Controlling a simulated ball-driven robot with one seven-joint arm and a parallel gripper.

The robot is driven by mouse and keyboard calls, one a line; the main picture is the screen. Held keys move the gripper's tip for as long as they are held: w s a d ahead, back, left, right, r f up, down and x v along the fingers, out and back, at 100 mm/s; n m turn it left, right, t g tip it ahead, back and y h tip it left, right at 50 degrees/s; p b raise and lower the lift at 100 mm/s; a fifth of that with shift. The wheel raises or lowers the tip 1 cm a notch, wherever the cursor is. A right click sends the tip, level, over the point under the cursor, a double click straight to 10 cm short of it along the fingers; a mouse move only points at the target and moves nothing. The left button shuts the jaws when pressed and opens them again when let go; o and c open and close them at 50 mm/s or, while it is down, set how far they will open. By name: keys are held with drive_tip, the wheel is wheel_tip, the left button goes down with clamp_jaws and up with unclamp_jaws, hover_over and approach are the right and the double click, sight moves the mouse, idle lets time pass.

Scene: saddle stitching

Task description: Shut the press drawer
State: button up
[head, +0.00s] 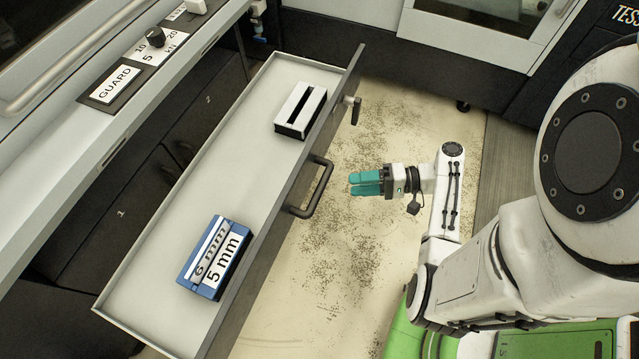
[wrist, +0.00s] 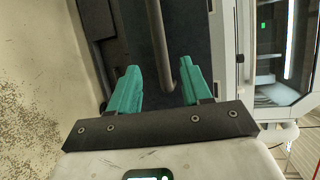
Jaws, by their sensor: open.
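The press drawer (head: 170,240) is pulled out, a long light tray with a dark front panel. Its dark bar handle (head: 318,187) stands out from the front. My gripper (head: 352,184) has teal fingers and is in front of the handle, to its right in the head view, apart from it. In the wrist view my gripper (wrist: 156,90) is open, with the handle (wrist: 160,45) showing between and beyond the fingertips. Nothing is held between the fingers.
A blue block marked 5 mm (head: 213,258) and a white slotted block (head: 300,110) lie in the drawer. A dark latch (head: 354,108) sticks out near the front's far end. Stained floor (head: 350,260) is clear.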

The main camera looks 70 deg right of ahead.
sight(321, 189)
drive_tip(key=p+x, duration=0.1)
drive_tip(key=x, duration=0.9)
drive_tip(key=shift+w+f+p, duration=0.15)
drive_tip(key=shift+p, duration=0.15)
drive_tip(key=shift+c, duration=0.5)
clamp_jaws()
